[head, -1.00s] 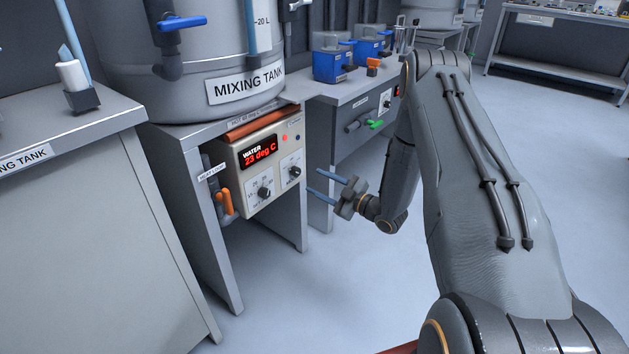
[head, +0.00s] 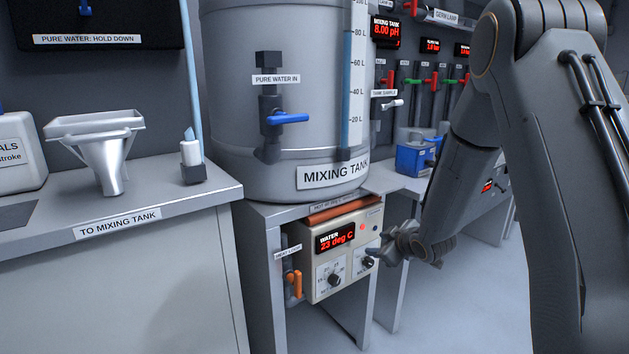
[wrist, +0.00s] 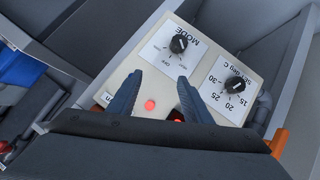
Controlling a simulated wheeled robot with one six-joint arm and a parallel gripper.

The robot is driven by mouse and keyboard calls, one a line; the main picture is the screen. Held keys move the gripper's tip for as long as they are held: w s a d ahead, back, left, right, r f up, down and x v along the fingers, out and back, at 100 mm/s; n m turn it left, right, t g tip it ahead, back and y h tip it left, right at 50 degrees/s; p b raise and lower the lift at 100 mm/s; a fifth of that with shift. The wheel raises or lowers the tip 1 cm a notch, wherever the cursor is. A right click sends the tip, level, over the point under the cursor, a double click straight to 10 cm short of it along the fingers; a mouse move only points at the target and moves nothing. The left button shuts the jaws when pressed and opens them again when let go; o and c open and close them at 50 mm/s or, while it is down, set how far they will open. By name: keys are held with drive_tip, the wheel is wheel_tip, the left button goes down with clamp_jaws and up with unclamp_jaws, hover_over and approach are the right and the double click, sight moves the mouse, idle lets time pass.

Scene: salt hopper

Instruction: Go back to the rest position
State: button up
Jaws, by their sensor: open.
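My gripper (head: 376,255) is at the right end of the heater control box (head: 322,282), in front of its mode knob (head: 368,262) in the head view. In the wrist view my gripper (wrist: 160,95) shows two blue fingers spread apart with nothing between them. The mode knob (wrist: 178,45) and the temperature knob (wrist: 235,85) lie beyond the fingertips, apart from them. The box display reads WATER 23 deg C. A red light (wrist: 150,104) is lit on the box.
The mixing tank (head: 290,110) stands above the box, with a blue-handled valve (head: 287,118). An orange valve handle (head: 296,284) is left of the box. A funnel (head: 105,150) stands on the left counter (head: 190,205). Open floor (head: 450,310) lies to the right.

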drive_tip(key=s+a+r+m+g+h, duration=0.1)
drive_tip(key=s+a+r+m+g, duration=0.25)
drive_tip(key=s, duration=1.15)
drive_tip(key=s+a+r+m+g+h+p, duration=0.1)
drive_tip(key=s+a+r+g, duration=0.4)
drive_tip(key=s, duration=1)
drive_tip(key=s+a+r+m+g+h, duration=0.1)
drive_tip(key=s+r+m+g, duration=0.3)
drive_tip(key=s, duration=1.1)
drive_tip(key=d+r+m+t+p, duration=0.1)
drive_tip(key=d+r+p, duration=0.8)
drive_tip(key=p, duration=1)
wheel_tip(320, 180, up, 3)
drive_tip(key=shift+d+r+m, duration=0.15)
drive_tip(key=shift+d+m, duration=0.05)
drive_tip(key=shift+m, duration=0.25)
